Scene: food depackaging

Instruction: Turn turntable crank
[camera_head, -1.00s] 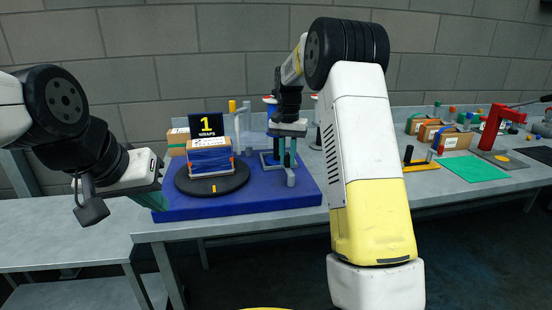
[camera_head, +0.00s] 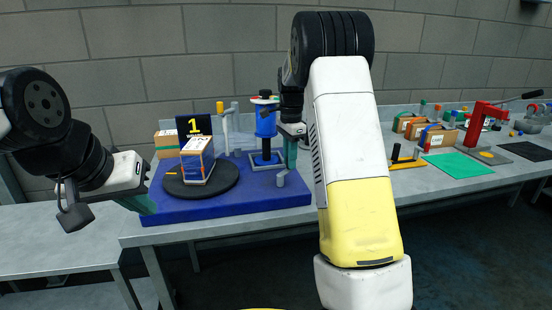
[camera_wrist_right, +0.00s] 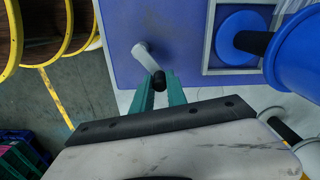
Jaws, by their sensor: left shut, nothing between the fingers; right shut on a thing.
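The round black turntable (camera_head: 226,186) sits on a blue base (camera_head: 215,208), with a blue-and-brown box (camera_head: 197,160) on it, its corner facing me. The crank (camera_head: 281,178) is a short grey arm at the base's right front. In the right wrist view, the crank's grey arm (camera_wrist_right: 143,58) leads to a black knob (camera_wrist_right: 159,80) between the green fingertips. My right gripper (camera_head: 291,153) is shut on that knob, partly hidden by my arm in the head view. My left gripper (camera_head: 147,207) is shut and empty at the base's left front edge.
A black sign with a yellow 1 (camera_head: 194,126) stands behind the box. A blue cylinder (camera_head: 265,122) on a stand is close to my right gripper. A green mat (camera_head: 457,165) and red press (camera_head: 483,122) are further right.

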